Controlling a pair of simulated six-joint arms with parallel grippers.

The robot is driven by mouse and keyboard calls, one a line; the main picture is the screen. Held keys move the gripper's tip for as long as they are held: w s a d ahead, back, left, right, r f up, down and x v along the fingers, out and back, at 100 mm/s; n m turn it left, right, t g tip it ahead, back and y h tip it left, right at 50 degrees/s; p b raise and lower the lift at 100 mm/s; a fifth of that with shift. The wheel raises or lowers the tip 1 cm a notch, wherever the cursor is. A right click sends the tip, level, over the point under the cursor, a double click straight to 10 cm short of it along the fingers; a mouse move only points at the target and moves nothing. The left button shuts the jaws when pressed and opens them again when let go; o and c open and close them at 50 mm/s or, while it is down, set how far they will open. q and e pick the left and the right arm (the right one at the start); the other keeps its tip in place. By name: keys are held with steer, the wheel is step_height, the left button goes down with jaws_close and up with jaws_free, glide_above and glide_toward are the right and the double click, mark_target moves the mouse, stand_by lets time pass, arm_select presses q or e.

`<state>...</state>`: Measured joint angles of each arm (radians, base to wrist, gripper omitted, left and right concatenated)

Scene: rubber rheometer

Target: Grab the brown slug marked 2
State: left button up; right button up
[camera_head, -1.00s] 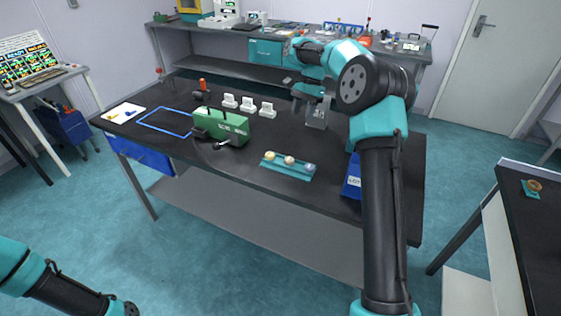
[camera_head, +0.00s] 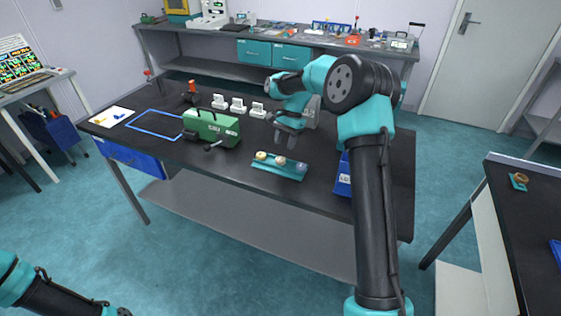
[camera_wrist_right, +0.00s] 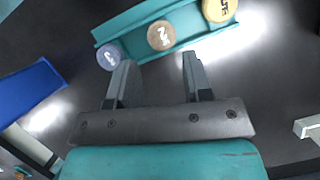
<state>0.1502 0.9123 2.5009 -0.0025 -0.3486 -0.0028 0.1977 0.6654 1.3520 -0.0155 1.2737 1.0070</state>
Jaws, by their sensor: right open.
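The brown slug (camera_head: 280,160) sits in the middle of a teal rack (camera_head: 265,170) on the black bench. In the right wrist view the brown slug (camera_wrist_right: 161,35) shows a dark mark that reads as a sideways 2. A yellow slug (camera_wrist_right: 219,9) and a grey-blue slug (camera_wrist_right: 109,56) sit on either side of it. My right gripper (camera_head: 286,140) is over the bench just behind the rack. In the wrist view my right gripper (camera_wrist_right: 158,62) is open and empty, its fingers pointing toward the brown slug, apart from it. My left gripper is out of view.
A green device (camera_head: 212,128) stands left of the rack, with several white blocks (camera_head: 238,105) behind it. A blue bin (camera_head: 343,178) stands to the right, also in the wrist view (camera_wrist_right: 28,88). The bench in front of the rack is clear.

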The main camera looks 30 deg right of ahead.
mark_target(280, 159)
steer(key=shift+s+a+f, duration=0.1)
steer(key=shift+a+f, duration=0.1)
steer(key=shift+f, duration=0.35)
steer(key=shift+x, duration=2.6)
steer(key=shift+c, duration=0.4)
steer(key=c, duration=0.5)
